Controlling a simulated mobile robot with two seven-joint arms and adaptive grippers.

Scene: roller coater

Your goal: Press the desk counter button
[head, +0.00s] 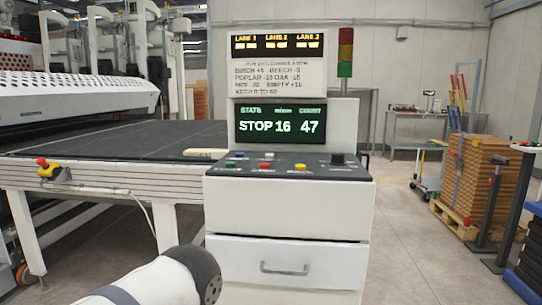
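A white control desk (287,208) stands in the middle of the head view with a dark sloping button panel (318,171). On the panel are a green button (231,165), a red button (265,167), a yellow button (300,167), a few smaller pale or blue ones behind, and a black knob (338,159) at the right. Their labels are too small to read, so I cannot tell which is the counter button. The desk's screen (281,125) reads STOP, 16 and COUNT 47. Neither gripper shows; only a white arm link of mine with a dark end is at the bottom left.
A lane display (278,46) and a red, yellow and green light tower (345,55) stand above the desk. Wood stacks (474,180) on a pallet stand right; grey floor between is clear.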

